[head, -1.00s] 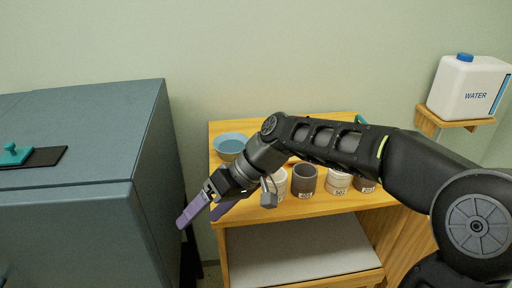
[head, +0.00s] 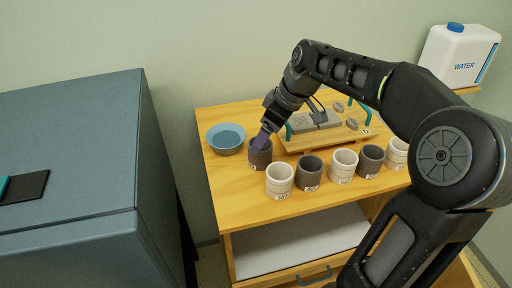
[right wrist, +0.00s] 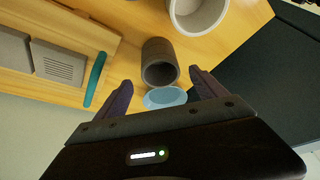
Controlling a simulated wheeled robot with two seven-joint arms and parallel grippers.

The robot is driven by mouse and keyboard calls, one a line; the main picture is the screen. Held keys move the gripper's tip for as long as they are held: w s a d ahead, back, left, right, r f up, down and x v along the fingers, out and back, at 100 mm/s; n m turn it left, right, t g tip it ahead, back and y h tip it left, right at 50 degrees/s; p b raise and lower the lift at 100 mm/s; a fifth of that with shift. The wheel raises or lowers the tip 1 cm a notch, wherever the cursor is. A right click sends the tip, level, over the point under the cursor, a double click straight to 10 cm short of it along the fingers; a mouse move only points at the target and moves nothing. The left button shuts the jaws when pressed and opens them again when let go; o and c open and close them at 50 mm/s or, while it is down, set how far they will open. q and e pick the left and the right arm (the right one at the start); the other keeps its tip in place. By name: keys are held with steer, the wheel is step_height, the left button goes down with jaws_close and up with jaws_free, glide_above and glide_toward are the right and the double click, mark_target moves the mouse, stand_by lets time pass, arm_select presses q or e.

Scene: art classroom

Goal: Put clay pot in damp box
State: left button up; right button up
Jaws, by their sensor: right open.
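A dark grey clay pot (head: 259,160) stands upright at the left of the wooden cart top, beside the blue bowl. My right gripper (head: 263,141) is right at this pot in the head view, its purple fingers overlapping the rim. In the right wrist view the dark pot (right wrist: 160,62) lies ahead between the open, empty fingers (right wrist: 160,80); I cannot tell whether they touch it. Several other pots, white (head: 279,181) and dark (head: 309,174), stand in a row in front. The large blue-grey box (head: 75,140), likely the damp box, is at the left. My left gripper is out of view.
A blue bowl (head: 226,140) sits at the cart's left rear. A wooden board with teal handles (head: 326,135) holds grey blocks behind the pots. A water jug (head: 459,55) stands on a shelf at right. A gap separates the box and the wooden cart (head: 230,208).

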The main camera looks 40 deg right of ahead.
steer(key=shift+s, duration=0.1)
steer(key=shift+b+x, duration=0.75)
steer(key=shift+x, duration=0.35)
steer(key=shift+f, duration=0.25)
steer(key=shift+r, duration=0.1)
steer(key=b+x, duration=0.2)
steer(key=x, duration=0.3)
steer(key=shift+w+b, duration=0.25)
steer(key=shift+b, duration=0.15)
steer(key=shift+c, duration=0.4)
